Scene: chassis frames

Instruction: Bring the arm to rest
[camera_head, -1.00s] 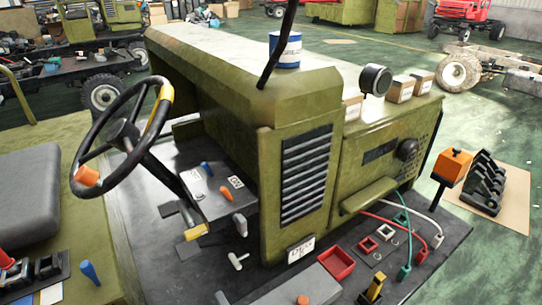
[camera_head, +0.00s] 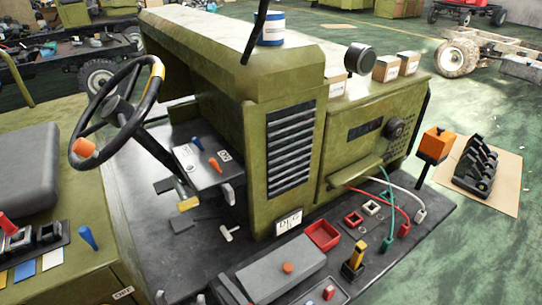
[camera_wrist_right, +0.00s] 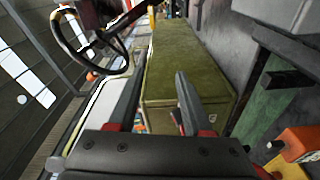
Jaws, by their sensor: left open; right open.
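My right gripper (camera_wrist_right: 158,85) shows in the right wrist view, its two dark fingers apart with nothing between them. Beyond the fingers is an olive-green panel or box (camera_wrist_right: 185,60). A black steering wheel (camera_wrist_right: 92,45) is at the upper left of that view. Neither gripper nor arm can be made out in the head view, and my left gripper is in no frame. The head view shows the olive-green vehicle cab and hood (camera_head: 215,45) with its steering wheel (camera_head: 118,105).
A black deck (camera_head: 160,265) carries a grey box (camera_head: 283,268), a red tray (camera_head: 323,235) and coloured cables (camera_head: 388,215). An orange block (camera_head: 435,143) stands on a post at the right. A black rack (camera_head: 476,168) lies on cardboard. Green floor is open at the right.

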